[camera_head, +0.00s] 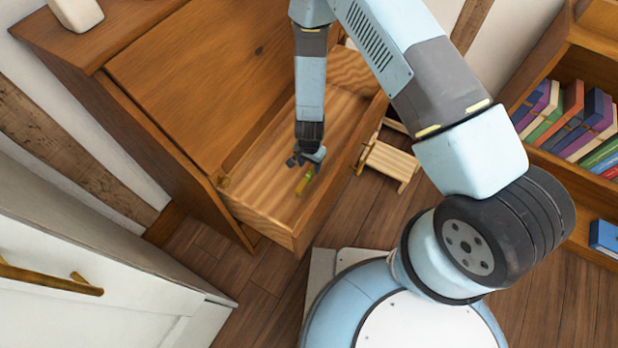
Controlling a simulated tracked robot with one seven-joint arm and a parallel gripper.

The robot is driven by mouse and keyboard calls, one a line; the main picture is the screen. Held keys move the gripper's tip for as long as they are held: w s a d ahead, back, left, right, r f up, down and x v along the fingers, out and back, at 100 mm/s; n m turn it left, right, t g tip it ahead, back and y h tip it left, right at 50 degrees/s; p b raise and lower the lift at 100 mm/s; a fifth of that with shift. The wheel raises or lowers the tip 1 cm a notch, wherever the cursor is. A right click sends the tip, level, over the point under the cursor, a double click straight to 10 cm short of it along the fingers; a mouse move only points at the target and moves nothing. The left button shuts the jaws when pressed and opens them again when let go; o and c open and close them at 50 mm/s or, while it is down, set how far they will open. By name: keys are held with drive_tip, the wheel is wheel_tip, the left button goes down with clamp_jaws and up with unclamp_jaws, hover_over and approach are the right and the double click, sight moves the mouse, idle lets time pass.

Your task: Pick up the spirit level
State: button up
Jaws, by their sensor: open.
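The spirit level (305,181) is a small yellow-green bar. It lies inside the open wooden drawer (262,226) of the brown cabinet, on the drawer's floor. My gripper (305,160) points down into the drawer, just above and beside the far end of the level. Its jaws are open. The gripper covers part of that end, and I cannot tell whether a finger touches the level.
The wooden cabinet (190,70) has a white object (76,13) on top. A small wooden stool (390,160) stands right of the drawer. A bookshelf (570,165) with several books is at the right. A white cupboard (90,265) with a brass handle is at lower left.

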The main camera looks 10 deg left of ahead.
sight(308, 176)
drive_tip(key=shift+s+a+f, duration=0.1)
drive_tip(key=shift+s+f, duration=0.15)
drive_tip(key=shift+f, duration=0.6)
drive_tip(key=shift+s+f, duration=0.25)
drive_tip(key=shift+f, duration=0.55)
drive_tip(key=shift+s+a+f, duration=0.1)
drive_tip(key=shift+s+f, duration=0.15)
drive_tip(key=shift+f, duration=1.2)
clamp_jaws()
